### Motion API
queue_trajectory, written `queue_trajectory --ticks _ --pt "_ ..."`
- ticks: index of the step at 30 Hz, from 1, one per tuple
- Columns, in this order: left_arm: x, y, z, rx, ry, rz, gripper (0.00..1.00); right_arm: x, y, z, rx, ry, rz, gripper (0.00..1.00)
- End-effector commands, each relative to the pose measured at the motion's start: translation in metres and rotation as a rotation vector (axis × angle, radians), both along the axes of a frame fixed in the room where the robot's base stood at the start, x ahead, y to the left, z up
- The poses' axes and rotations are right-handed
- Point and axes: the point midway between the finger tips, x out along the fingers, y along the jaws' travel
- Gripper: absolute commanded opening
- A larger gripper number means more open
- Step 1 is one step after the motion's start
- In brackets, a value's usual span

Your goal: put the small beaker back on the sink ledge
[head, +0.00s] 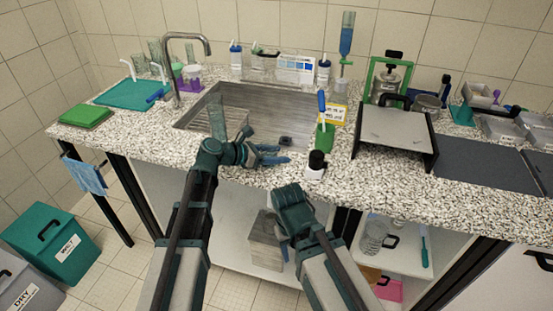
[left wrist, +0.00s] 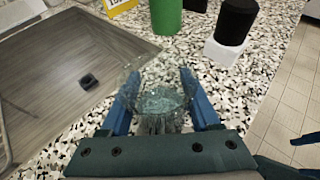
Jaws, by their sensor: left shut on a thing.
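The small beaker (left wrist: 160,98) is clear glass and sits between the two blue fingers of my left gripper (left wrist: 165,100), which is shut on it. In the head view my left gripper (head: 272,155) is over the speckled front ledge of the sink (head: 235,172), at the basin's front edge; the beaker is hard to make out there. The wrist view shows the speckled ledge (left wrist: 85,135) under and around the beaker; I cannot tell whether it touches. My right gripper (head: 285,240) hangs low in front of the counter, its fingers mostly hidden.
The metal sink (head: 285,120) holds a small dark block (head: 286,141). A grey-topped stand (head: 398,128) is further right. A faucet (head: 172,65) rises at the left.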

Motion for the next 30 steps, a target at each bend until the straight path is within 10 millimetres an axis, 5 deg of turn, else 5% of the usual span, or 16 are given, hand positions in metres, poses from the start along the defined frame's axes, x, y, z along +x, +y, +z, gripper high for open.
queue_trajectory --ticks 11,12,16,30 --pt "0.000 0.000 -0.004 0.000 0.000 0.000 0.00 0.000 0.000 -0.004 0.000 0.000 0.000 0.50" --pt "0.000 0.000 -0.002 0.000 0.000 0.000 0.69 0.000 0.000 -0.003 0.000 0.000 0.000 0.50" --pt "0.000 0.000 -0.002 0.000 0.000 0.000 0.92 0.000 0.000 -0.002 0.000 0.000 0.000 0.50" --pt "-0.006 0.011 0.008 0.000 0.000 0.003 0.93 0.000 0.000 0.008 0.000 0.000 0.000 0.50"
